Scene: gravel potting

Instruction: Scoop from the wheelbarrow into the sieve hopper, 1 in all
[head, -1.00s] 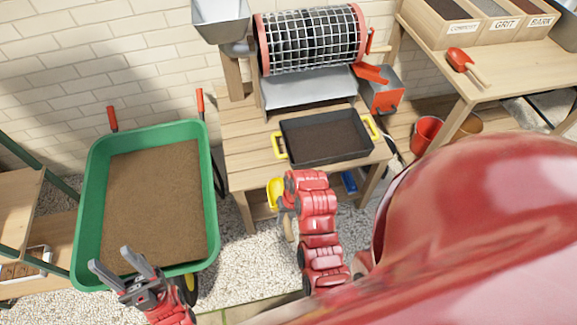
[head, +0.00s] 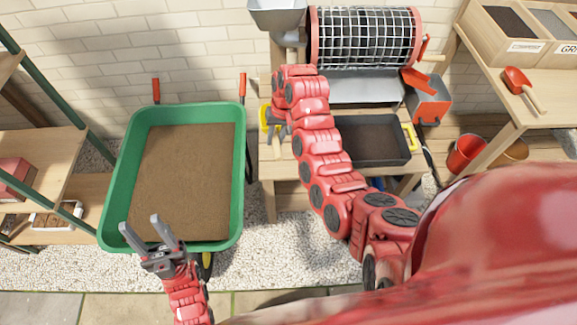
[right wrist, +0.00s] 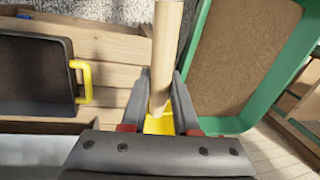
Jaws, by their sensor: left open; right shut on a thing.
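The green wheelbarrow (head: 117,185), full of brown soil (head: 185,180), stands at the left; its rim also shows in the right wrist view (right wrist: 288,85). The grey sieve hopper (head: 278,18) is at the upper left of the mesh drum (head: 362,42). My right gripper (head: 275,127) is shut on the wooden handle (right wrist: 166,45) of a yellow scoop (head: 264,116), near the bench's left end, between wheelbarrow and tray, below the hopper in the picture. The scoop's yellow part (right wrist: 158,125) is mostly hidden, so its contents cannot be told. My left gripper (head: 143,228) is open and empty over the wheelbarrow's near edge.
A black tray (head: 408,150) with yellow handles lies on the wooden bench (head: 290,188) below the drum. A red-and-grey box (head: 428,108), red bucket (head: 466,152) and side table with bins (head: 505,45) are at the right. Shelves (head: 45,155) stand at far left.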

